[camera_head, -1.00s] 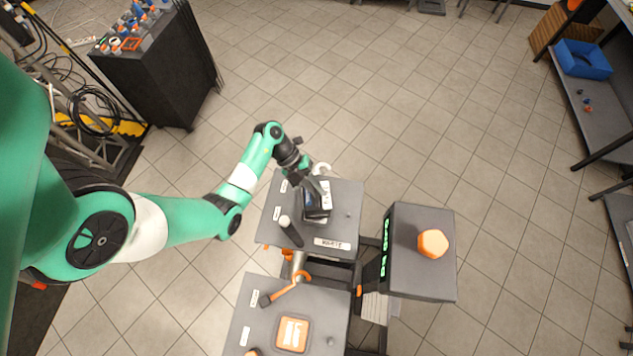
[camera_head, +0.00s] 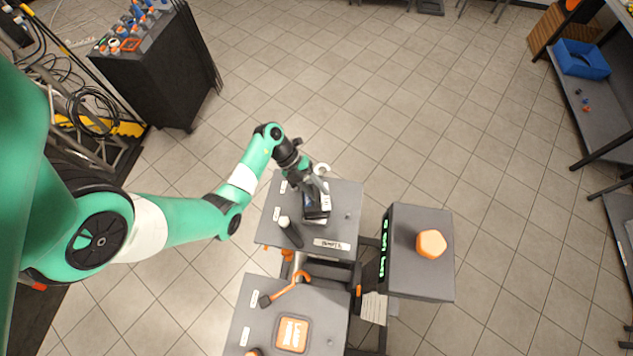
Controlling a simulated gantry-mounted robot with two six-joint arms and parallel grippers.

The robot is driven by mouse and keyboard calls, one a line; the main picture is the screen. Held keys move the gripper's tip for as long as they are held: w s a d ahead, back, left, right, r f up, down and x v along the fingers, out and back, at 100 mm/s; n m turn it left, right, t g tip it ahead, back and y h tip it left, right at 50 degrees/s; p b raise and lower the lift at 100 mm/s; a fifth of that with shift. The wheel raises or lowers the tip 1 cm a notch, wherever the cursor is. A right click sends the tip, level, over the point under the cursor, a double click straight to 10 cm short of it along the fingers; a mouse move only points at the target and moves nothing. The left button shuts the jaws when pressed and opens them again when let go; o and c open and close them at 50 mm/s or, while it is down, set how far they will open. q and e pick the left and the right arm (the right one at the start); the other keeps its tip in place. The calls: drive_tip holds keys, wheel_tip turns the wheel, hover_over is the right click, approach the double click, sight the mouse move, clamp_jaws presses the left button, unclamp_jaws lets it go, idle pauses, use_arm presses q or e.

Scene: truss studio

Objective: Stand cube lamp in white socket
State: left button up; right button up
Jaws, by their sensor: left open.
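My left gripper (camera_head: 315,204) is over the far grey table top (camera_head: 345,204), pointing down. It is open, around or just above a small dark and white object (camera_head: 325,201) that it partly hides. I cannot tell whether this is the cube lamp, or whether the fingers touch it. I cannot make out the white socket for certain. A white ring-shaped piece (camera_head: 321,169) shows beside the gripper at the table's far edge. My right gripper is not in view.
A dark stick with a white tip (camera_head: 291,232) lies near the gripper. The nearer table holds an orange-bordered pad (camera_head: 292,334) and an orange-and-black tool (camera_head: 286,290). A grey box (camera_head: 410,275) with an orange hexagonal piece (camera_head: 431,244) stands at the right. Open floor lies beyond.

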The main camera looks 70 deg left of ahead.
use_arm(q)
drive_tip(key=shift+s+f, duration=0.1)
drive_tip(key=p+v, duration=0.4)
drive_tip(key=v, duration=0.7)
drive_tip(key=shift+a+r, duration=0.2)
drive_tip(key=shift+r, duration=0.15)
